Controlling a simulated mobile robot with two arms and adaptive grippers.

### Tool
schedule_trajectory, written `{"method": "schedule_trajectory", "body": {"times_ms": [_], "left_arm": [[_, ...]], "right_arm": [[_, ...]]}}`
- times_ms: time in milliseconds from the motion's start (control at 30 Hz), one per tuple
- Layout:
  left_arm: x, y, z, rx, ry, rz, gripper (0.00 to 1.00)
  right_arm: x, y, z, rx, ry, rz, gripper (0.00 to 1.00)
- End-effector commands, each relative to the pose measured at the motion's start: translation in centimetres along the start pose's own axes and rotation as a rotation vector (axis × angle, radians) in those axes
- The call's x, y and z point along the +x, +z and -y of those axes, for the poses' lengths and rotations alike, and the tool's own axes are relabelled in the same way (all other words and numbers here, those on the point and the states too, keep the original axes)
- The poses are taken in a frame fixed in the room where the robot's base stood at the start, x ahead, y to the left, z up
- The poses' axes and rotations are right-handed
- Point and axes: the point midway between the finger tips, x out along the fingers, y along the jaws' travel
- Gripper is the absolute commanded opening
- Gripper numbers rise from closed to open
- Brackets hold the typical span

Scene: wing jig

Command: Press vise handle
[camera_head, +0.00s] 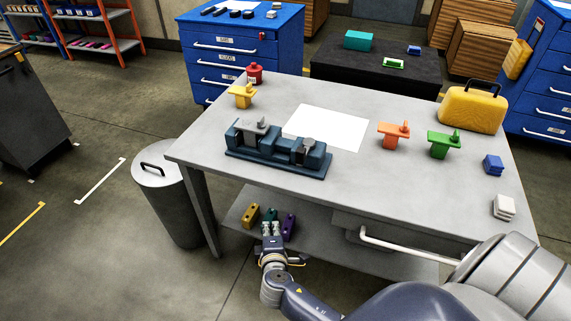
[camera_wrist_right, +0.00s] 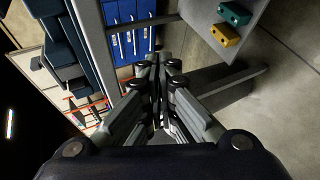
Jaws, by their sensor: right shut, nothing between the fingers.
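The vise (camera_head: 262,160) is a dark blue-grey block on a long base, on the table's front left, with grey pieces (camera_head: 258,128) on top. I cannot make out a separate handle on it. In the wrist view, a dark blue shape at upper left (camera_wrist_right: 62,45) looks like part of the vise. My right gripper (camera_head: 271,229) is below the tabletop, in front of the lower shelf and lower in the picture than the vise, apart from it. Its fingers (camera_wrist_right: 160,70) are shut and empty. My left gripper is not in view.
The grey table (camera_head: 210,155) carries a white sheet (camera_head: 325,128), orange (camera_head: 393,134) and green (camera_head: 443,145) pieces and a yellow case (camera_head: 472,110). Small yellow (camera_head: 250,215) and purple (camera_head: 289,228) blocks lie on the lower shelf. A bin (camera_head: 172,205) stands left.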

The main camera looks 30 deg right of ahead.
Motion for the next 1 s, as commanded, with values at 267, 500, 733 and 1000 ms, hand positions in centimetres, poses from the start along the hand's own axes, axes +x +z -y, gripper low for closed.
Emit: {"method": "schedule_trajectory", "body": {"times_ms": [267, 500, 733, 1000], "left_arm": [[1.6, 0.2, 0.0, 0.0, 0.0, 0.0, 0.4], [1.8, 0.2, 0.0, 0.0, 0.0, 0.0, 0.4], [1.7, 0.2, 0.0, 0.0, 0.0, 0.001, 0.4], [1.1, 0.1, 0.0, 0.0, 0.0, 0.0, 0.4]], "right_arm": [[-3.3, -0.6, -13.9, -0.034, 0.348, 0.074, 0.0], [-4.8, -0.3, -17.1, -0.033, 0.43, 0.104, 0.0], [-4.7, -0.3, -17.1, -0.034, 0.429, 0.104, 0.0], [-3.0, -0.2, -18.1, -0.036, 0.43, 0.104, 0.0]]}}
